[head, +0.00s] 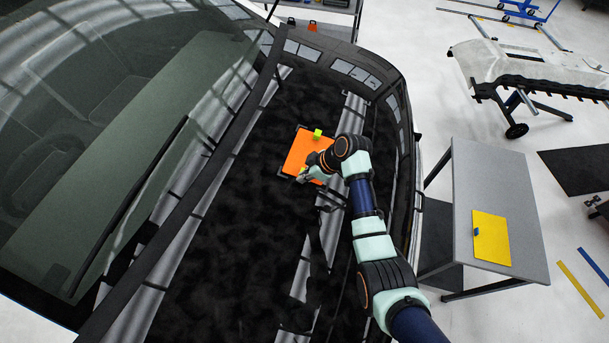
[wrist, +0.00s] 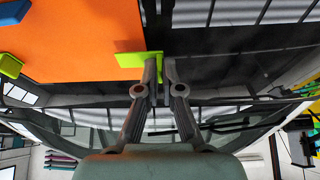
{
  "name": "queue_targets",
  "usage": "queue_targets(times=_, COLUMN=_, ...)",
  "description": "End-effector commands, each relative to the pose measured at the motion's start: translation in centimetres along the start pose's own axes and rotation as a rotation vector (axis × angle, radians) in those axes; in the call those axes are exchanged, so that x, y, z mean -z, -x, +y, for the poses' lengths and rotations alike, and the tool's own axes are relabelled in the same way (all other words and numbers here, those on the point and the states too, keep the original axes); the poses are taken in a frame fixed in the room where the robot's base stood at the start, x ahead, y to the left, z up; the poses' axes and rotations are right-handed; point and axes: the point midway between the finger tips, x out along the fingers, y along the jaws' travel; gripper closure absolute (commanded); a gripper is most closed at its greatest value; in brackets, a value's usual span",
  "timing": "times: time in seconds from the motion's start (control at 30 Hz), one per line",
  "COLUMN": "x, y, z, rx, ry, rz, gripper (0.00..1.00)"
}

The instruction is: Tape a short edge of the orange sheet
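The orange sheet (head: 302,150) lies on the dark car hood. It also fills the upper left of the wrist view (wrist: 80,35). A lime green piece (head: 318,133) sits at its far right edge in the head view. A second lime green piece (head: 303,169) is at the near edge, beside my gripper (head: 307,174). In the wrist view my gripper (wrist: 161,68) has its fingers close together around an upright tab of a lime green tape piece (wrist: 130,59), which overlaps the sheet's corner. Another lime green piece (wrist: 10,65) is at the left on the sheet's edge.
A blue block (wrist: 12,12) rests on the orange sheet at the wrist view's upper left. The glossy hood (head: 240,230) is clear around the sheet. The windshield (head: 90,120) is at the left. A grey table (head: 475,180) at the right bears a yellow sheet (head: 491,245).

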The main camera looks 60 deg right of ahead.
Motion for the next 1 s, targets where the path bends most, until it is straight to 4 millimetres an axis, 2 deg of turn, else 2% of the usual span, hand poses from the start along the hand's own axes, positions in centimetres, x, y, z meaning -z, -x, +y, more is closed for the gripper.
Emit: queue_targets(times=1.0, x=-0.5, y=-1.3, z=0.0, rx=0.0, ry=0.0, rz=0.0, gripper=1.0)
